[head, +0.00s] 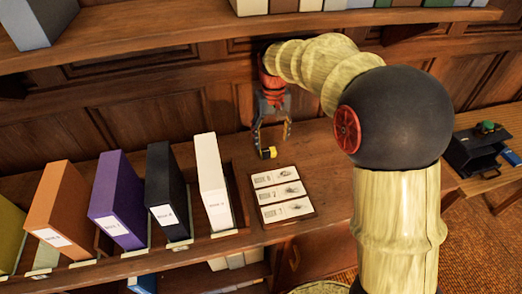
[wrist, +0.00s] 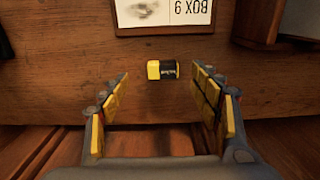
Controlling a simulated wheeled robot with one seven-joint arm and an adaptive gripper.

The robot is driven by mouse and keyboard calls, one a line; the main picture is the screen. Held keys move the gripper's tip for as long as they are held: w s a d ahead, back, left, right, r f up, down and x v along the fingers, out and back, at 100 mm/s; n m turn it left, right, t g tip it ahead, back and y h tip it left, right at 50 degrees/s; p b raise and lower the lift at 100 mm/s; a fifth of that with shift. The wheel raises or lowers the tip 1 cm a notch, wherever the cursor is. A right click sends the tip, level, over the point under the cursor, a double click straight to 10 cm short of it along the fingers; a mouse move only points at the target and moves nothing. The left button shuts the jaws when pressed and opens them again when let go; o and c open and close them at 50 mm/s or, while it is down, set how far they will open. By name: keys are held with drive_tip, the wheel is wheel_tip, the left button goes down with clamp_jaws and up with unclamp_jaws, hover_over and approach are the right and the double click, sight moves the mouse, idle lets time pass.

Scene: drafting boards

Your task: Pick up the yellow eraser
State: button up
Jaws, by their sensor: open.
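The yellow eraser (head: 269,153) is a small block with a dark sleeve, lying on the wooden shelf just behind the card board. In the wrist view the eraser (wrist: 162,70) shows its yellow end to the left and its black printed sleeve to the right. My gripper (head: 271,132) points down over the shelf at the eraser's far side. In the wrist view my gripper (wrist: 168,92) is open and empty, with yellow-padded fingers to the left and right. The eraser appears between the lines of the fingers, ahead of their tips, and nothing visibly touches it.
A board with several printed cards (head: 259,171) lies close to the eraser; its edge shows in the wrist view (wrist: 125,31). A white box file (head: 213,180) stands to the left, with black, purple and orange ones beyond. Panelled wood (head: 175,108) rises behind. Bare shelf (head: 325,160) lies to the right.

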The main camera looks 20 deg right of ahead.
sight(269, 153)
wheel_tip(269, 153, down, 2)
drive_tip(key=shift+b, duration=0.35)
drive_tip(key=shift+w+a+f+b, duration=0.1)
drive_tip(key=shift+f+b, duration=0.7)
drive_tip(key=shift+f, duration=0.6)
drive_tip(key=shift+a+f+b, duration=0.1)
drive_tip(key=shift+f+b, duration=0.65)
drive_tip(key=shift+f, duration=0.6)
drive_tip(key=c, duration=0.3)
drive_tip(key=c, duration=1)
